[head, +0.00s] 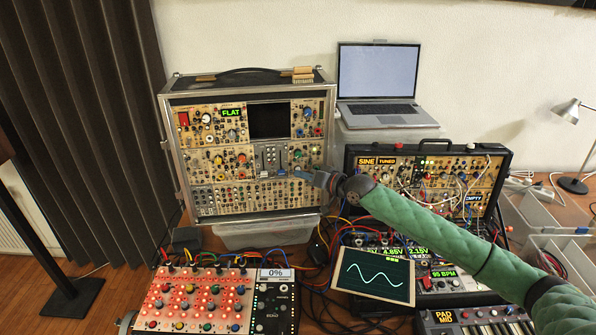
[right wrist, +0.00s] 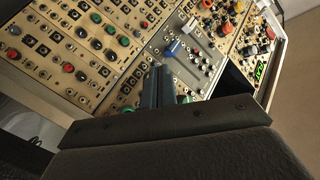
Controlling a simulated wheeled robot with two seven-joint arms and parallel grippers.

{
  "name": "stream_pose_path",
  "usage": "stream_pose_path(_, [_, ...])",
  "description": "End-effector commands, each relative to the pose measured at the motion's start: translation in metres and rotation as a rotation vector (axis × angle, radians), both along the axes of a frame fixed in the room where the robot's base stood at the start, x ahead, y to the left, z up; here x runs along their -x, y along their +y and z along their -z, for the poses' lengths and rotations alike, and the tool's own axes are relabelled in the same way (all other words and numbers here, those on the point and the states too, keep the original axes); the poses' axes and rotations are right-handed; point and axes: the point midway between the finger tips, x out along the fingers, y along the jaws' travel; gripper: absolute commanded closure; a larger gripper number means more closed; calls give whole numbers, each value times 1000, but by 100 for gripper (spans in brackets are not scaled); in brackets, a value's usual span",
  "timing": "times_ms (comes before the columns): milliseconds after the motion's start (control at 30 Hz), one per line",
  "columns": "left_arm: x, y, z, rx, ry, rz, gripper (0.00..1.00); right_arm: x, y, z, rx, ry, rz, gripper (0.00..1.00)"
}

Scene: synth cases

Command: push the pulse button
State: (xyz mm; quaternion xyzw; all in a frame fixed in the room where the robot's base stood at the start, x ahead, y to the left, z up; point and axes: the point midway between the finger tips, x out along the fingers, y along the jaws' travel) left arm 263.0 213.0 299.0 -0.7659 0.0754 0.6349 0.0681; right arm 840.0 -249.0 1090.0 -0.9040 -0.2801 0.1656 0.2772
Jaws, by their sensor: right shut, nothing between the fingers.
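The tall synth case (head: 240,180) stands upright at the back left, its panel full of knobs, jacks and small buttons. No button labelled pulse can be read in either view. My right gripper (head: 306,177) is shut and empty, close to the lower right part of this panel. In the right wrist view its fingers (right wrist: 157,88) lie together over the panel, just left of a green cap (right wrist: 185,99) that they partly hide. Whether the tips touch the panel I cannot tell. A blue slider cap (right wrist: 173,48) lies beyond the fingertips. My left gripper is out of view.
A second case (head: 430,175) with patch cables stands to the right, behind my right arm. A laptop (head: 378,85) sits on a box at the back. A red-lit panel (head: 195,300), a waveform screen (head: 373,276) and a pad keyboard (head: 475,322) fill the front, with loose cables between.

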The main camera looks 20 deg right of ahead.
Motion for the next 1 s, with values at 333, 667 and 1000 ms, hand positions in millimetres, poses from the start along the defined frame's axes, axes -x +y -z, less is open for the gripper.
stream_pose_path(333, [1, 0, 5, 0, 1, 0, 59, -8, -1, -1, 0, 0, 0, 100])
stream_pose_path(667, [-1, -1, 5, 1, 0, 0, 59, -8, -1, 0, 0, 0, 0, 100])
stream_pose_path(1000, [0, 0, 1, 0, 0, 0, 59, -5, -1, -1, -1, 1, 0, 100])
